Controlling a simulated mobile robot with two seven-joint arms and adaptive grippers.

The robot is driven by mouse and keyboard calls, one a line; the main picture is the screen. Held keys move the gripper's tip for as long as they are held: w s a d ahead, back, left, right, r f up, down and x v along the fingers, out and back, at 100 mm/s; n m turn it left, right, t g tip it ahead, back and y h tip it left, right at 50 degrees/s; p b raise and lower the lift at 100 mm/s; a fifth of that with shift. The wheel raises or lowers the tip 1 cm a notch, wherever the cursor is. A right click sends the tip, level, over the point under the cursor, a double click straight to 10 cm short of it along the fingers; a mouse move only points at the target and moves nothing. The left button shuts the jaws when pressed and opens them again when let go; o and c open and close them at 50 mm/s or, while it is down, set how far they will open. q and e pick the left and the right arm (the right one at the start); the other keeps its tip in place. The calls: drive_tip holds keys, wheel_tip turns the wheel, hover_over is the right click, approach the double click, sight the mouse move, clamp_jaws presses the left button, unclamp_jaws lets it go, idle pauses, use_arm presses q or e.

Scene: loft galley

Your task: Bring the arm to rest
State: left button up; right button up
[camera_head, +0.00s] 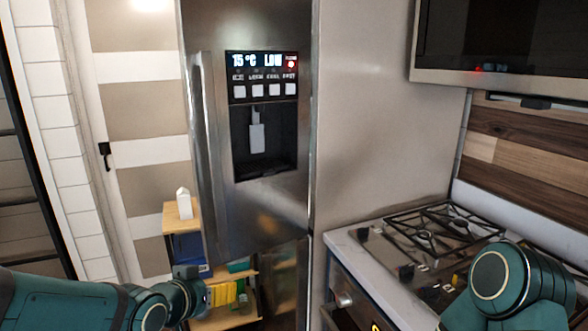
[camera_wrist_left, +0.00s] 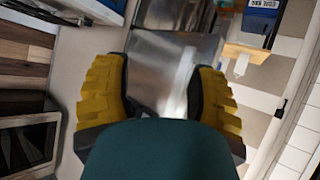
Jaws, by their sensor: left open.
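My left arm (camera_head: 85,300) comes in from the lower left, dark teal. Its left gripper (camera_head: 228,293) has yellow finger pads and hangs in front of the small wooden shelf and the lower fridge. In the left wrist view the left gripper (camera_wrist_left: 160,85) has its two yellow-padded fingers wide apart with nothing between them. The steel fridge (camera_wrist_left: 165,65) shows beyond the gap. My right arm (camera_head: 500,285) shows only as a teal link at the lower right, and its gripper is out of the picture.
The fridge (camera_head: 262,225) stands in the middle with a lit dispenser panel. A gas stove (camera_head: 440,235) and a microwave (camera_head: 500,50) are at the right. A wooden shelf (camera_head: 178,217) holds a white carton (camera_head: 184,204) and a blue box (camera_head: 187,250). A striped door (camera_head: 145,110) is behind.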

use_arm(q)
drive_tip(key=s+d+f+n+g, duration=0.1)
drive_tip(key=s+d+f+g, duration=0.15)
drive_tip(key=f, duration=0.75)
drive_tip(key=s+d+f+n+g, duration=0.1)
drive_tip(key=s+f+g, duration=0.25)
drive_tip(key=f, duration=0.75)
drive_tip(key=s+d+f+n+g, duration=0.1)
drive_tip(key=s+d+f+g, duration=0.2)
drive_tip(key=s+f, duration=0.8)
drive_tip(key=shift+s+f, duration=0.4)
drive_tip(key=shift+f, duration=0.1)
